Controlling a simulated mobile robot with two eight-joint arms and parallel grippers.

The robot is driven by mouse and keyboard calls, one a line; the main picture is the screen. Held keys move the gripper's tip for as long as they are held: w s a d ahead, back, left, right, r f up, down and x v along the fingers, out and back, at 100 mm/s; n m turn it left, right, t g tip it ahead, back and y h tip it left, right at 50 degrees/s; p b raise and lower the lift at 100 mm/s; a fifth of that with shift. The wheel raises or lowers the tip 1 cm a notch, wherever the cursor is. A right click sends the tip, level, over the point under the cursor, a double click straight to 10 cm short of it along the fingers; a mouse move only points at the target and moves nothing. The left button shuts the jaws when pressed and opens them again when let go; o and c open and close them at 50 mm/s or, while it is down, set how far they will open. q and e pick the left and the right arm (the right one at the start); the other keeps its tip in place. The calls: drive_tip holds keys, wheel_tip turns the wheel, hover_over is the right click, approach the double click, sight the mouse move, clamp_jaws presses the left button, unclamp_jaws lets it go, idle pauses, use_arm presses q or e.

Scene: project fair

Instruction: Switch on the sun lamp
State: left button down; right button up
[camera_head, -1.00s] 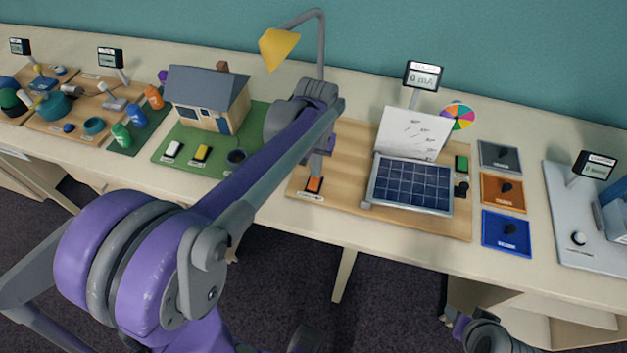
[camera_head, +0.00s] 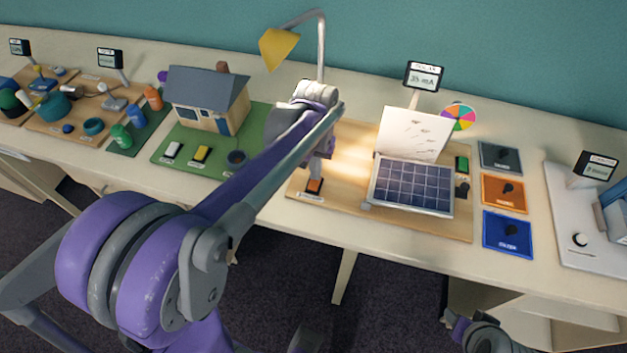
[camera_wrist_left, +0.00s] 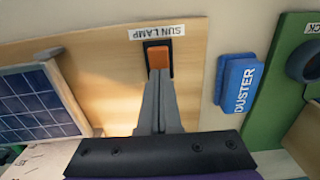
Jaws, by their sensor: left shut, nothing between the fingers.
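The sun lamp (camera_head: 278,48) has a yellow shade on a curved grey stand behind the wooden board. Its orange rocker switch (camera_head: 314,186) is at the board's front left. The switch also shows in the left wrist view (camera_wrist_left: 158,60), beside a "SUN LAMP" label. My left gripper (camera_wrist_left: 157,74) is shut and empty, its fingertips at the near end of the switch; I cannot tell if they touch it. A warm bright patch lies on the board. The solar panel (camera_head: 412,187) is on the board, and the meter (camera_head: 425,77) reads about 35 mA.
A white card (camera_head: 413,133) stands behind the panel, near a coloured wheel (camera_head: 458,117). A model house (camera_head: 207,98) is on a green board to the left. A blue duster (camera_wrist_left: 237,85) lies between the boards. Coloured filter plates (camera_head: 503,192) are to the right.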

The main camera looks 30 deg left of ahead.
use_arm(q)
wheel_tip(320, 180, up, 7)
drive_tip(key=p, duration=0.3)
drive_tip(key=shift+f, duration=0.2)
use_arm(e)
drive_tip(key=r, duration=0.1)
drive_tip(key=w+r, duration=0.1)
drive_tip(key=r, duration=0.3)
drive_tip(key=shift+w, duration=0.35)
drive_tip(key=shift+s, duration=0.1)
use_arm(q)
drive_tip(key=s+d+f+m+t, duration=0.1)
drive_tip(key=s+d+t, duration=0.1)
drive_tip(key=s, duration=0.5)
drive_tip(key=s+d+f+m+t, duration=0.1)
drive_tip(key=s+d+f+t, duration=0.1)
drive_tip(key=s, duration=0.5)
drive_tip(key=d+t, duration=0.1)
drive_tip(key=d, duration=0.1)
drive_tip(key=shift+s+d+f+m+t, duration=0.15)
drive_tip(key=shift+s+d+m+t, duration=0.15)
drive_tip(key=shift+d, duration=0.1)
